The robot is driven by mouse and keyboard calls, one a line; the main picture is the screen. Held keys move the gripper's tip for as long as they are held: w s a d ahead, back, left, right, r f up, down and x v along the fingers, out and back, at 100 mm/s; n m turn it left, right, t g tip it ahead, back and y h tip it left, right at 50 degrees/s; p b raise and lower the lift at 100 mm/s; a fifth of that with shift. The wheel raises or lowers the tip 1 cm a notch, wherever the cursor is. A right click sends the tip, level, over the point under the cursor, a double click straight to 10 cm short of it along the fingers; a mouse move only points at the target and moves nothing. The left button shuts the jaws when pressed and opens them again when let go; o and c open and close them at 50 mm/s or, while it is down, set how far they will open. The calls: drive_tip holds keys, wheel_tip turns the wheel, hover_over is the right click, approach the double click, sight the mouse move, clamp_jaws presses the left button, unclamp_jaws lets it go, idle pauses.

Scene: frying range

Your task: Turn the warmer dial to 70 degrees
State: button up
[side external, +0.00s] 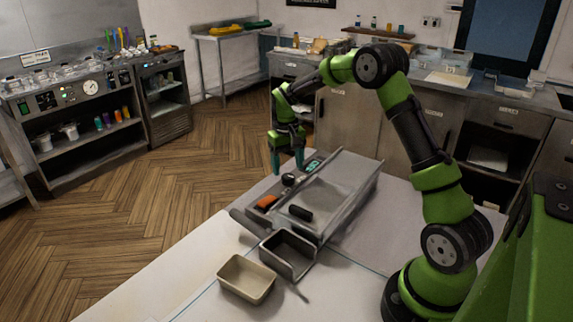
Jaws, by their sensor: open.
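A grey metal unit (345,182), which looks like the warmer, stands on the white table. Its left side carries a small round black knob (288,179), likely the dial, next to a teal panel (313,166). An orange part (266,202) sits nearer the front. My gripper (287,167) points down with its two teal fingers apart, and nothing shows between them. The fingertips are just above or beside the black knob; I cannot tell whether they touch it. The dial's marks and setting are too small to read.
A dark open metal bin (288,254) sits at the unit's front end, with a beige tray (246,278) beside it. A black handle (300,213) lies on the unit's top. The table's front left (150,290) is clear. Counters and shelves stand farther back.

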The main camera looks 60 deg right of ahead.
sight(288, 176)
drive_tip(key=shift+d+f, duration=0.1)
drive_tip(key=shift+f, duration=1.7)
drive_tip(key=c, duration=1.1)
drive_tip(key=shift+o, duration=0.2)
drive_tip(key=shift+n, duration=0.3)
drive_tip(key=n, duration=0.4)
drive_tip(key=shift+n, duration=0.3)
drive_tip(key=n, duration=0.5)
drive_tip(key=shift+n, duration=0.3)
